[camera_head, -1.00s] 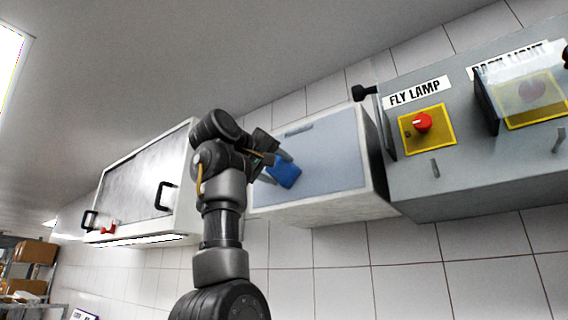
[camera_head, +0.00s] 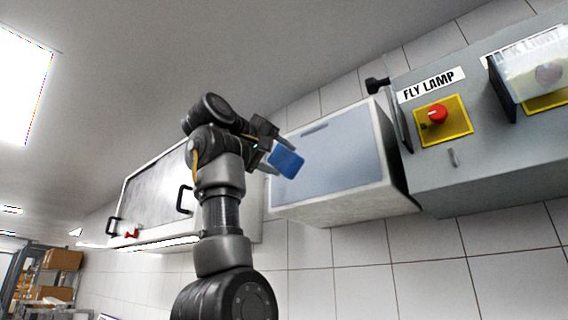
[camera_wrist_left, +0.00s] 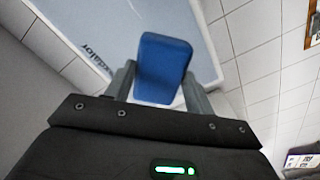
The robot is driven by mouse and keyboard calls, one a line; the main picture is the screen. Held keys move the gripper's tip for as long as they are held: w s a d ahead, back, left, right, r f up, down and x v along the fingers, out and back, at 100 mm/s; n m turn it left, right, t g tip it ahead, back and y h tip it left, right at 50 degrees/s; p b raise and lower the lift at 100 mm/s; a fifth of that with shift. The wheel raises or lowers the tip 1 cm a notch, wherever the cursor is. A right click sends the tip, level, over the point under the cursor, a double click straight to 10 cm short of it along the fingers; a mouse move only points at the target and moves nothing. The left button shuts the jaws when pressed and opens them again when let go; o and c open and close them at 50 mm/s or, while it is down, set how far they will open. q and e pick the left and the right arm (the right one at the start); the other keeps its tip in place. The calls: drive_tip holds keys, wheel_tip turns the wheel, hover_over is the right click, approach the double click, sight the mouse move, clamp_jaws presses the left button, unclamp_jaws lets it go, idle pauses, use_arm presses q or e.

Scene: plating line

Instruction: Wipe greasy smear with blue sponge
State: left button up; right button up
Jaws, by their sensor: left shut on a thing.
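The blue sponge (camera_head: 286,161) is held between the fingers of my left gripper (camera_head: 272,158), which is shut on it. The sponge also shows in the left wrist view (camera_wrist_left: 162,68), upright between the two fingers. Behind it is a white box with a pale blue-grey front panel (camera_head: 345,150). In the head view the sponge overlaps the panel's left edge; I cannot tell whether it touches. No greasy smear can be made out on the panel. In the wrist view the panel (camera_wrist_left: 120,25) carries dark lettering, partly cut off. My right gripper is not in view.
A white cabinet with black handles (camera_head: 184,199) is at the left. Shelving with cartons (camera_head: 60,260) stands far left. White tiles lie below.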

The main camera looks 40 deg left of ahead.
use_arm(q)
drive_tip(key=shift+w, duration=0.1)
drive_tip(key=shift+s+b, duration=0.55)
drive_tip(key=shift+s, duration=1.1)
drive_tip(key=shift+w, duration=0.15)
